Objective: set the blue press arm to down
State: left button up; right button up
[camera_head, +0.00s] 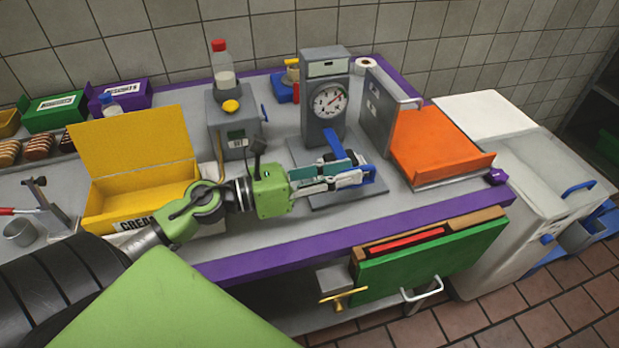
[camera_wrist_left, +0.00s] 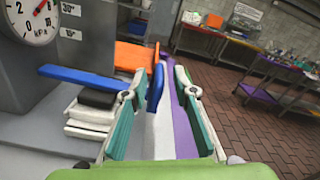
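The grey press (camera_head: 322,70) with a round dial stands at the back middle of the counter. Its blue press arm (camera_head: 334,143) reaches out from the front of the column in the head view, and its end shows around my fingertips. In the left wrist view the blue bar (camera_wrist_left: 82,74) runs roughly level from the press, and an upright blue piece (camera_wrist_left: 157,85) stands between my fingers. My left gripper (camera_head: 345,174) (camera_wrist_left: 157,95) is open around that blue end, with gaps beside it. Contact cannot be told. My right gripper is not in view.
A grey box (camera_head: 235,122) with a bottle is left of the press. An orange tray (camera_head: 432,140) and a grey upright panel (camera_head: 383,108) are to its right. Pale layered pieces (camera_wrist_left: 95,118) lie below the blue bar.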

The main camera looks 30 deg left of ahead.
pick_arm(q)
jog(key=v, duration=0.8)
jog(key=shift+d, duration=0.1)
